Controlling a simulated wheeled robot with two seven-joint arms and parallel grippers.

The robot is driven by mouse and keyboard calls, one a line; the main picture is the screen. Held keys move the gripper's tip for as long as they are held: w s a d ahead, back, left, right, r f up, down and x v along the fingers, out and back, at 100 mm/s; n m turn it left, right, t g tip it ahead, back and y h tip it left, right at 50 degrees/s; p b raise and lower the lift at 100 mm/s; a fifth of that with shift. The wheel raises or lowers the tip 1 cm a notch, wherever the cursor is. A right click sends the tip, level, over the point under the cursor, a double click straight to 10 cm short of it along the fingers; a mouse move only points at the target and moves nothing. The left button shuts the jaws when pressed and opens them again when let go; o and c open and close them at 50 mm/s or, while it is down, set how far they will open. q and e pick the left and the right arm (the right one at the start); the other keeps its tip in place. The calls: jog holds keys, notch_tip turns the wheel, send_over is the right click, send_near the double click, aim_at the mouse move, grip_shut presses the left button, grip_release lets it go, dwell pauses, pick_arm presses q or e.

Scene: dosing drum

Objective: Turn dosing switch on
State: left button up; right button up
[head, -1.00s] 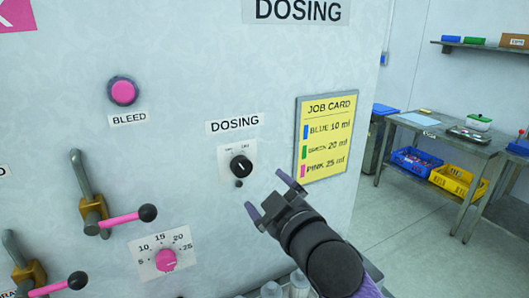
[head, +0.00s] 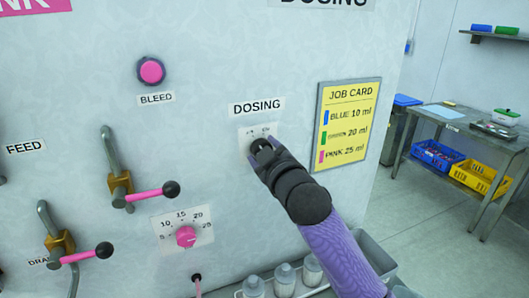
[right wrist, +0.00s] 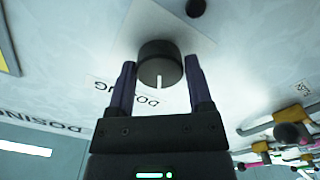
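The dosing switch is a black round knob (right wrist: 160,62) on a white plate (right wrist: 186,38), under the DOSING label (head: 257,107) on the machine's front. In the head view my right gripper (head: 264,147) covers most of the knob. In the right wrist view its two dark fingers (right wrist: 162,82) stand open on either side of the knob, with narrow gaps showing. The knob's white pointer mark faces the gripper's palm in that view. The plate's position lettering is partly hidden and too small to read surely. My left gripper is not in view.
A pink BLEED button (head: 151,71), a pink dial (head: 186,236) and levers with pink handles (head: 150,194) are to the left. The yellow job card (head: 347,125) hangs to the right. Bottles (head: 284,277) stand in a tray below my right arm.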

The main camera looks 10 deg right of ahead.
jog(key=c, duration=0.8)
jog(key=shift+m+p, duration=4.15)
jog(key=shift+m, duration=1.95)
jog(key=o, duration=1.3)
jog(key=shift+d, duration=0.1)
